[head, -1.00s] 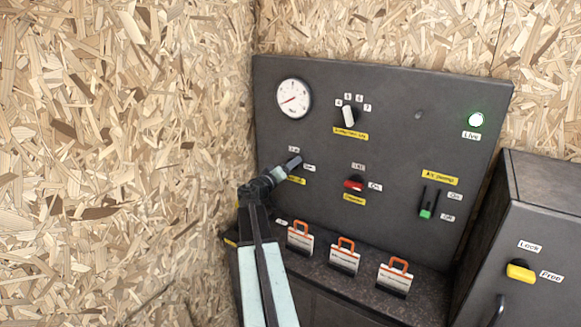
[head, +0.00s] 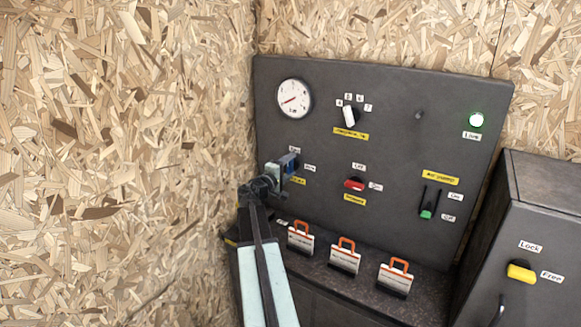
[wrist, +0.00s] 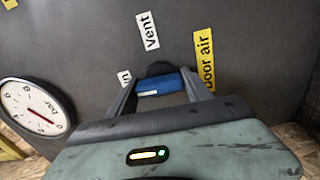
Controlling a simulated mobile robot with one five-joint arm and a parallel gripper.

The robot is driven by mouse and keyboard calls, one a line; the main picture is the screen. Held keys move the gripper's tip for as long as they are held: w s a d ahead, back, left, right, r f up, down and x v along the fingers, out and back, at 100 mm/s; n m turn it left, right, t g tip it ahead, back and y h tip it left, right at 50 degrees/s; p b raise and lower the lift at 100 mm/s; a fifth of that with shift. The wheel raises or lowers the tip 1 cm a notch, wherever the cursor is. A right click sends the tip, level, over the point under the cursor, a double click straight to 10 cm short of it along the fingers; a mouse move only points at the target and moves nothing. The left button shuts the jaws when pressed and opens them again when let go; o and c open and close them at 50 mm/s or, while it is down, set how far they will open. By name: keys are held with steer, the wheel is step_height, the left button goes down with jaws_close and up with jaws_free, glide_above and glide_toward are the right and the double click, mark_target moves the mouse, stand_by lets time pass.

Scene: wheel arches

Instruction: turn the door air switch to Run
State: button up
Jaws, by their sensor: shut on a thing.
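The door air switch is a blue knob (head: 291,164) at the left of the dark panel, below the gauge. It also shows in the wrist view (wrist: 158,86), between my fingers. My gripper (head: 287,166) is shut on it, with a finger at each side in the wrist view (wrist: 160,90). The yellow "Door air" label (wrist: 205,60) is right of the knob there and the "Vent" label (wrist: 148,31) above it. A label ending in "n" (wrist: 124,77) at the left is partly hidden by a finger. I cannot tell exactly which label the knob points to.
A gauge (head: 294,98), a rotary selector (head: 349,117), a red switch (head: 354,184) and a green-tipped slider (head: 427,212) are on the panel. Several orange-handled tags (head: 345,257) stand on the ledge below. A chipboard wall (head: 120,150) is close at the left.

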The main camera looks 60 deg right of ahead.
steer(key=shift+a+n, duration=0.1)
steer(key=shift+n, duration=0.2)
stand_by(0.4)
steer(key=o, duration=1.4)
steer(key=shift+c, duration=0.2)
steer(key=a, duration=0.7)
steer(key=shift+a, duration=0.4)
steer(key=shift+w, duration=0.1)
